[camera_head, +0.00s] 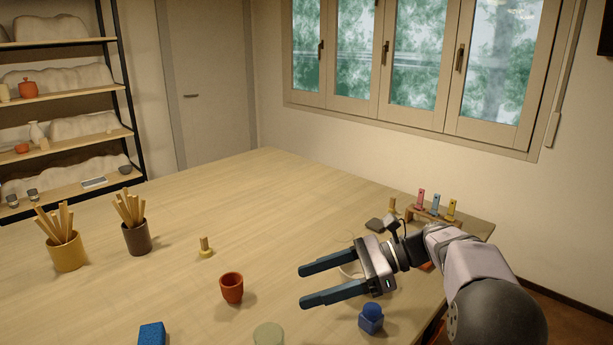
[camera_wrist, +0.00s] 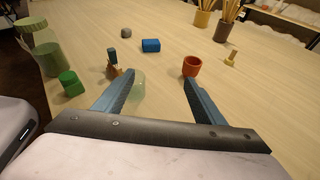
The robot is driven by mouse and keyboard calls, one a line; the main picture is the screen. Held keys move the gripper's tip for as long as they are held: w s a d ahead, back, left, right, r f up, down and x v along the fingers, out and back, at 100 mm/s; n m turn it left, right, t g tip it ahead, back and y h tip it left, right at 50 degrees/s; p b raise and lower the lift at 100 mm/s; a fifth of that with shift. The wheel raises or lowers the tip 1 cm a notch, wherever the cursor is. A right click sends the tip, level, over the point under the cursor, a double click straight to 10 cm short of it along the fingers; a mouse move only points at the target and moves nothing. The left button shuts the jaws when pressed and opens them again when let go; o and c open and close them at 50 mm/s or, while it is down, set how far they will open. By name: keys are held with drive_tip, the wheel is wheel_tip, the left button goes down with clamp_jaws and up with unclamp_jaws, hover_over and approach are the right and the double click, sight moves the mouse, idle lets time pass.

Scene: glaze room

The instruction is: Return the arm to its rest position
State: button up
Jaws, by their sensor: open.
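My gripper (camera_head: 318,281) is in the head view, held above the right part of the table with its two blue fingers pointing left. The fingers are apart with nothing between them. In the wrist view my gripper (camera_wrist: 153,88) also shows open and empty. The wooden table (camera_head: 290,195) lies below. A red-orange cup (camera_head: 232,289) stands on the table to the left of the fingertips; it also shows in the wrist view (camera_wrist: 192,66), beyond the right finger.
A blue block (camera_head: 152,334), a pale green round object (camera_head: 268,334) and a dark blue object (camera_head: 371,318) are near the front. Yellow (camera_head: 66,250) and brown (camera_head: 137,238) stick pots stand left. A small rack (camera_head: 425,214) holds coloured pieces at the right. The table's middle back is clear.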

drive_tip(key=w+r+m+t+h+p, duration=0.2)
drive_tip(key=w+r+m+t+p, duration=0.6)
drive_tip(key=w+r+m+t, duration=0.55)
drive_tip(key=s+d+m+h+p, duration=0.2)
drive_tip(key=d+m+h+p, duration=0.7)
drive_tip(key=m, duration=1.1)
drive_tip(key=s+d+f+m+g+h+p, duration=0.2)
drive_tip(key=s+d+f+m+g, duration=0.15)
drive_tip(key=s+m, duration=0.2)
drive_tip(key=s+d+f+m+g+h+p, duration=0.2)
drive_tip(key=s+d+m, duration=0.25)
drive_tip(key=s, duration=0.25)
drive_tip(key=s+a+f+m+g+p, duration=0.1)
drive_tip(key=s+m+g, duration=0.1)
drive_tip(key=s, duration=0.5)
drive_tip(key=s+a+m+g+p, duration=0.2)
drive_tip(key=s+m, duration=0.3)
drive_tip(key=s, duration=0.2)
drive_tip(key=s+a+f+m+g+y+p, duration=0.1)
drive_tip(key=s+m+g, duration=0.2)
drive_tip(key=s, duration=0.4)
drive_tip(key=shift+s+a+f+p, duration=0.25)
drive_tip(key=shift+a+f+p, duration=0.05)
